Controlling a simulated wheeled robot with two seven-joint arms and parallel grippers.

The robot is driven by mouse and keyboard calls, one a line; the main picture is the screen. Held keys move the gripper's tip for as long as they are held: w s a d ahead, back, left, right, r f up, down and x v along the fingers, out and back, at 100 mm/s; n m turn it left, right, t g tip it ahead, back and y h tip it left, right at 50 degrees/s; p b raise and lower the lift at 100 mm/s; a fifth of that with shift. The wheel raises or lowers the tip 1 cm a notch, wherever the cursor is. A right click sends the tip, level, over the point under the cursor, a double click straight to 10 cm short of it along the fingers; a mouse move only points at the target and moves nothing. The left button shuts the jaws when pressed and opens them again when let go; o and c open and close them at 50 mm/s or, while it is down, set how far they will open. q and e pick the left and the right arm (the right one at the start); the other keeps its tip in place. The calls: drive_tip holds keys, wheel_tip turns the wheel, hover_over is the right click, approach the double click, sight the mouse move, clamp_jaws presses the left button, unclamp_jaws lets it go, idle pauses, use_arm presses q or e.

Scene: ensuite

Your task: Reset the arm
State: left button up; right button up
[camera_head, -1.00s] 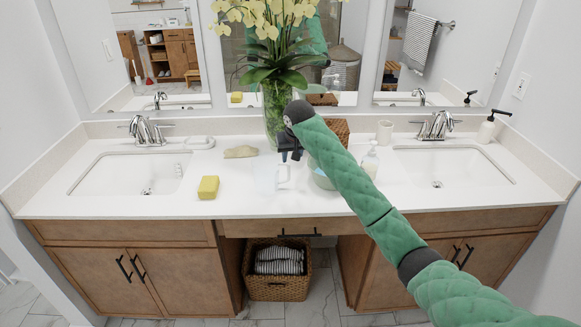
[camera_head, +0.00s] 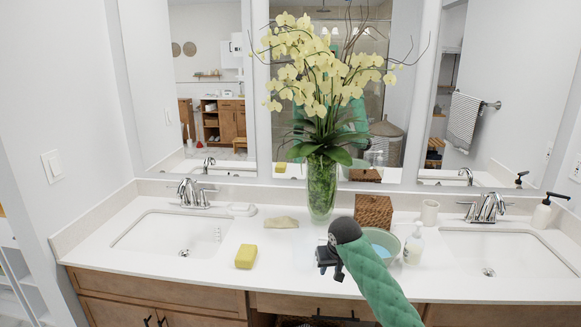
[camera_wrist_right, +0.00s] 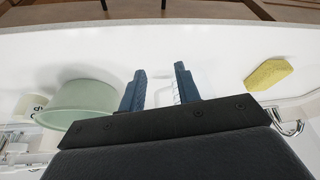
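My right gripper (camera_head: 328,272) is above the white counter near its front edge, with my green arm coming up from the bottom. In the right wrist view its two dark fingers (camera_wrist_right: 162,88) stand apart, with nothing gripped between them. A clear, mug-like vessel (camera_head: 303,258) stands on the counter just left of the gripper and is hard to make out. It shows faintly beyond the fingers in the right wrist view (camera_wrist_right: 164,92). My left gripper is in neither view now.
Near the arm are a pale green bowl (camera_head: 383,240), a soap bottle (camera_head: 414,246), a woven box (camera_head: 373,212) and an orchid vase (camera_head: 321,190). A yellow sponge (camera_head: 246,257) lies to the left. Sinks (camera_head: 170,235) (camera_head: 490,250) flank the counter's middle.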

drive_tip(key=s+f, duration=0.7)
drive_tip(key=s, duration=0.4)
drive_tip(key=s+f, duration=0.8)
drive_tip(key=s, duration=0.3)
drive_tip(key=s+d+f, duration=0.1)
drive_tip(key=s+d, duration=0.3)
drive_tip(key=s, duration=1)
drive_tip(key=s+d+f, duration=0.1)
drive_tip(key=s+d, duration=0.3)
drive_tip(key=s, duration=0.9)
wheel_tip(320, 180, down, 20)
drive_tip(key=w+a+g, duration=0.2)
drive_tip(key=s+f, duration=0.3)
drive_tip(key=f, duration=0.9)
drive_tip(key=s+a+f, duration=0.1)
drive_tip(key=s+f, duration=0.3)
drive_tip(key=f, duration=0.8)
drive_tip(key=shift+s+n+g, duration=0.2)
drive_tip(key=shift+n+g, duration=0.1)
drive_tip(key=shift+n, duration=0.1)
